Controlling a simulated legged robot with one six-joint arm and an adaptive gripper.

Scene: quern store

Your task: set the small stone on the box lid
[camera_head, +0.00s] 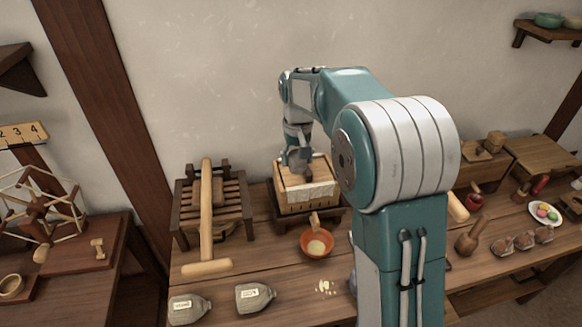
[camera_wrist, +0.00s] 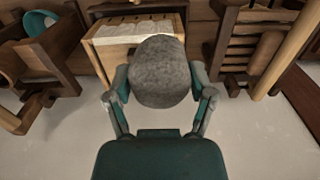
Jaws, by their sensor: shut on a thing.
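My gripper (camera_wrist: 162,98) is shut on a small grey rounded stone (camera_wrist: 160,70), one finger on each side of it. In the head view my gripper (camera_head: 298,160) points down above the pale wooden box (camera_head: 296,209) near the wall. The stone shows there only as a dark patch, largely hidden by the fingers. The box has a light wooden top with a whitish cloth or sheet (camera_head: 312,191) along its front. In the wrist view the box (camera_wrist: 112,54) lies beyond the stone, which covers part of it. I cannot tell whether the stone touches the top.
A slatted wooden rack (camera_head: 233,212) with a long-handled wooden tool (camera_head: 206,215) stands left of the box. An orange bowl (camera_head: 317,243) sits in front, with grey labelled bags (camera_head: 255,296) nearer.

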